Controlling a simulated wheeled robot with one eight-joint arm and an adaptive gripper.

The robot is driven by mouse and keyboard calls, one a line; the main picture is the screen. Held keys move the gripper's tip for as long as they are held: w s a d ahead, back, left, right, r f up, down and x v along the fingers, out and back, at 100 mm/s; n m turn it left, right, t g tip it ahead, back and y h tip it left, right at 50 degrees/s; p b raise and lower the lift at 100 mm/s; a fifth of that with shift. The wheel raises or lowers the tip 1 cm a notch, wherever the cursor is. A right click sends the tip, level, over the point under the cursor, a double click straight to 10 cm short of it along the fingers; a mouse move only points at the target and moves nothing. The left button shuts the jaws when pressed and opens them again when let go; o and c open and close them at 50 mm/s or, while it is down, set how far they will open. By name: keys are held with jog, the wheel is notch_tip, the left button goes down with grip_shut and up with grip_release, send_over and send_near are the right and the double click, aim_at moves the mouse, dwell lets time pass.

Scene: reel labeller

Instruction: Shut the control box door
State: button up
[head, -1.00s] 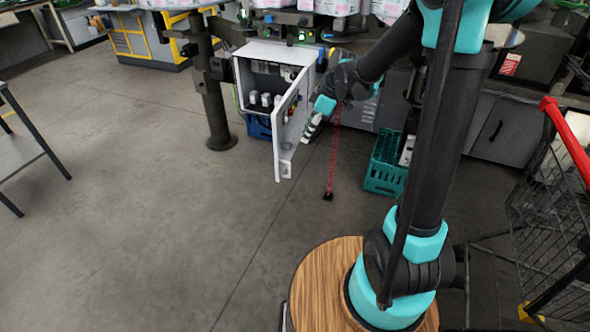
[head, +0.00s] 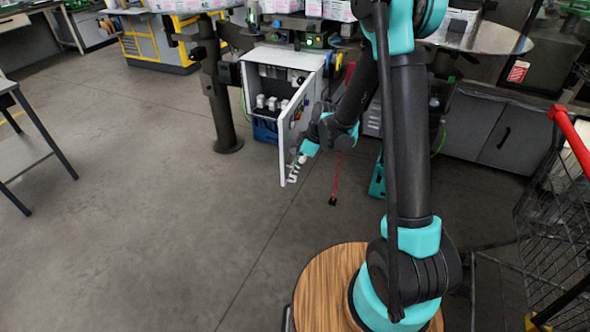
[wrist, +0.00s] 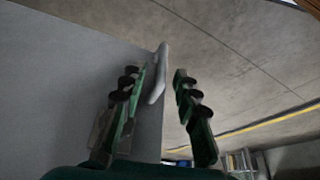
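The control box (head: 250,76) is a pale grey cabinet under the machine, its front open with fittings showing inside. Its door (head: 299,118) is hinged on the right and stands wide open, swung out toward me. My gripper (head: 294,171) is at the lower part of the door's free edge, on its right side. In the wrist view the door (wrist: 60,75) fills the left, with a pale raised strip, perhaps a handle, at its edge (wrist: 158,72). My gripper (wrist: 160,88) is open, one finger over the door face and the other past the edge. Contact is unclear.
A machine leg (head: 222,115) stands left of the box. A green crate (head: 377,180) is partly hidden behind my arm. A wire cart (head: 555,220) stands at right. Floor before the door is clear.

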jog(key=shift+a+f, duration=0.2)
jog(key=shift+f, duration=0.3)
jog(key=shift+c, duration=0.6)
grip_shut()
